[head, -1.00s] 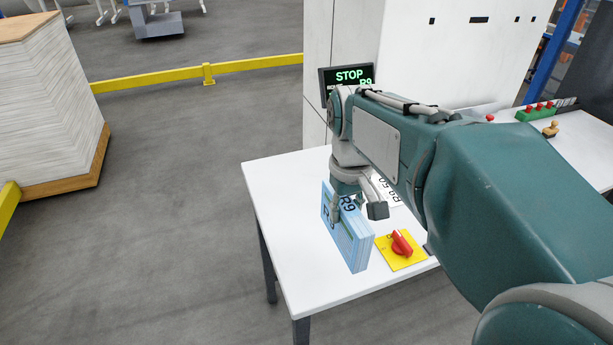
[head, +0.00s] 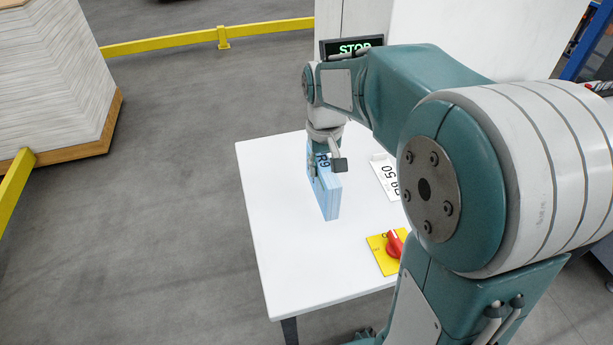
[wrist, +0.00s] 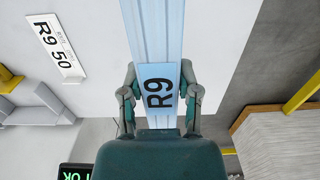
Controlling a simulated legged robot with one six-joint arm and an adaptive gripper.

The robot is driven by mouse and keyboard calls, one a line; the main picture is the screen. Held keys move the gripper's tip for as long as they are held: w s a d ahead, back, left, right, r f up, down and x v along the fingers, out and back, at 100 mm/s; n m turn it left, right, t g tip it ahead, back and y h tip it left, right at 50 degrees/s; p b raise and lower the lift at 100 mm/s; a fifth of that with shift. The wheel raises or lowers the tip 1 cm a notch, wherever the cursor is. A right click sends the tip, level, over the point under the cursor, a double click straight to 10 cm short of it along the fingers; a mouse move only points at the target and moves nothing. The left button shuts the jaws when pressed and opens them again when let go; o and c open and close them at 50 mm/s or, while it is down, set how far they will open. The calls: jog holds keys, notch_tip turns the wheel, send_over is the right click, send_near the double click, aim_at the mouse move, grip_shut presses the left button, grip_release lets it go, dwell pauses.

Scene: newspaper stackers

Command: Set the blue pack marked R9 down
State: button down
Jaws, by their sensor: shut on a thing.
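The light blue pack marked R9 (head: 331,197) is upright on edge over the white table (head: 275,235). My gripper (head: 324,165) is shut on its upper part from above. In the wrist view the pack (wrist: 158,32) runs between the two fingers of my gripper (wrist: 160,92), with its R9 label facing the camera. I cannot tell whether its lower edge touches the table. A white card reading R9 50 (head: 387,178) lies on the table to the right of the pack; it also shows in the wrist view (wrist: 54,47).
A yellow plate with a red rotary switch (head: 388,250) is at the table's right front. The table left and front of the pack is clear. A tall paper stack (head: 50,75) and yellow rail (head: 165,37) are left.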

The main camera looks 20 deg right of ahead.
jog(key=w+a+f, duration=0.1)
jog(key=f, duration=0.1)
jog(key=w+a+f, duration=0.1)
jog(key=f, duration=0.1)
jog(key=w+a+f, duration=0.1)
jog(key=f, duration=0.2)
jog(key=shift+d, duration=0.35)
jog(key=shift+a, duration=0.1)
jog(key=shift+c, duration=2.2)
grip_release()
jog(key=shift+a+f, duration=0.1)
jog(key=shift+a, duration=0.2)
jog(key=shift+o, duration=0.6)
jog(key=shift+a, duration=0.45)
jog(key=shift+d, duration=0.45)
jog(key=shift+d+r, duration=0.15)
jog(key=shift+r, duration=0.15)
notch_tip(320, 180, up, 11)
jog(key=s+r+t, duration=0.1)
jog(key=s+t, duration=0.4)
jog(key=s, duration=1.6)
jog(key=shift+a+r+t, duration=0.25)
jog(key=shift+r+t, duration=0.05)
jog(key=shift+r, duration=0.05)
